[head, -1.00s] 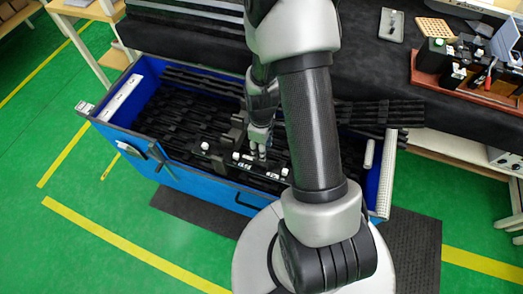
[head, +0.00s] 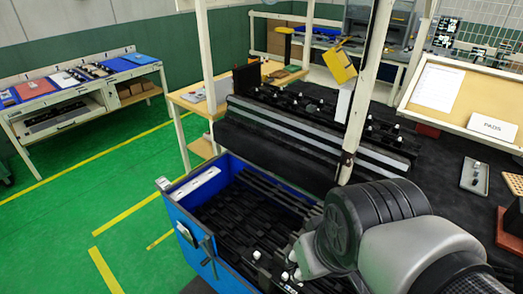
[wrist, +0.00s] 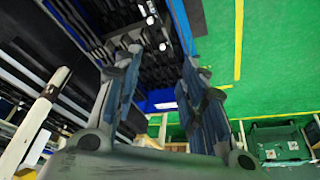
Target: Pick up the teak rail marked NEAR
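I cannot make out a teak rail or the word NEAR in either current view. Dark rails (head: 235,215) lie in the open blue drawer (head: 222,172). Black parts with white knobs (head: 262,262) sit at the drawer's near end; similar parts show in the wrist view (wrist: 152,20). My gripper (wrist: 163,58) is in the wrist view, its two fingers spread apart with no object visibly held between them. Dark drawer contents show beyond the fingers. In the head view my arm covers the right part of the drawer, and the fingertips are not clearly seen.
Behind the drawer is a dark-covered bench with long racks (head: 320,130) and a white upright post (head: 365,95). A yellow tag (head: 340,65) hangs near it. A grey tray (head: 474,176) lies at right. Green floor (head: 60,220) is free at left.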

